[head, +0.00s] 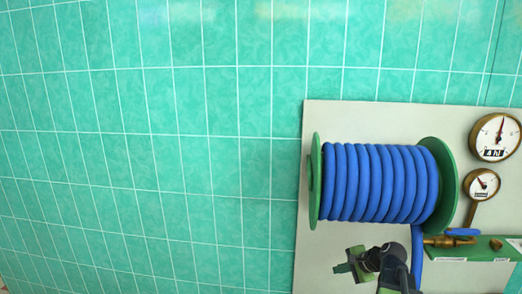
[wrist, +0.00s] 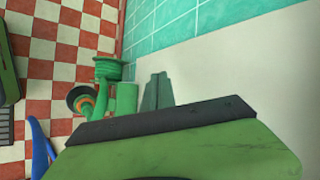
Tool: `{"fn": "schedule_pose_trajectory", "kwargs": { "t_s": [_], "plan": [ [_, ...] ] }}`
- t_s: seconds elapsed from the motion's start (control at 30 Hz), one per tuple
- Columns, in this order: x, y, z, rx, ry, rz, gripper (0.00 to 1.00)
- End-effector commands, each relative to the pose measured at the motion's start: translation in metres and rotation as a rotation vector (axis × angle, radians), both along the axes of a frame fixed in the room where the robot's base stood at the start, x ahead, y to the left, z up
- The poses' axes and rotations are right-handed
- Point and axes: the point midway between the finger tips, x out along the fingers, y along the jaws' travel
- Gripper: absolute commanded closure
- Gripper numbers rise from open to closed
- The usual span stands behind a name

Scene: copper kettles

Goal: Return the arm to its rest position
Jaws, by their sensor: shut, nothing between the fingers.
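My gripper (head: 352,262) shows at the bottom of the head view, at the end of my dark arm, in front of a pale panel (head: 325,272). It is shut and empty. In the wrist view a broad green part with a dark edge fills the bottom, and a narrow dark green piece (wrist: 157,92) stands up beyond it. No object is held. Most of my arm is outside the head view.
A blue hose on a green reel (head: 380,183) is just above my gripper. Two gauges (head: 495,137) and a brass valve (head: 450,241) are at right. Green tiled wall (head: 150,150) fills the left. The wrist view shows a red-and-white checked floor (wrist: 65,35).

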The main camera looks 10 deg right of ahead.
Motion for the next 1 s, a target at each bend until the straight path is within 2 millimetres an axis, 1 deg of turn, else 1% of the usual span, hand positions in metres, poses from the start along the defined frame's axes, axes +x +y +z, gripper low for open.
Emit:
{"fn": "schedule_pose_trajectory", "kwargs": {
  "t_s": [0.03,0.1,0.2,0.3,0.33,0.4,0.53,1.0],
  "plan": [
    [-0.004,0.046,-0.005,-0.109,0.045,0.179,1.0],
    [-0.016,0.093,-0.018,-0.267,0.104,0.429,1.0],
    [-0.038,0.14,-0.028,-0.449,0.174,0.736,1.0],
    [-0.057,0.171,-0.032,-0.586,0.227,0.98,1.0],
    [-0.062,0.177,-0.032,-0.62,0.242,1.042,1.0],
    [-0.071,0.189,-0.032,-0.684,0.268,1.161,1.0],
    [-0.08,0.196,-0.032,-0.745,0.297,1.272,1.0],
    [-0.081,0.196,-0.032,-0.751,0.298,1.281,1.0]
  ]
}}
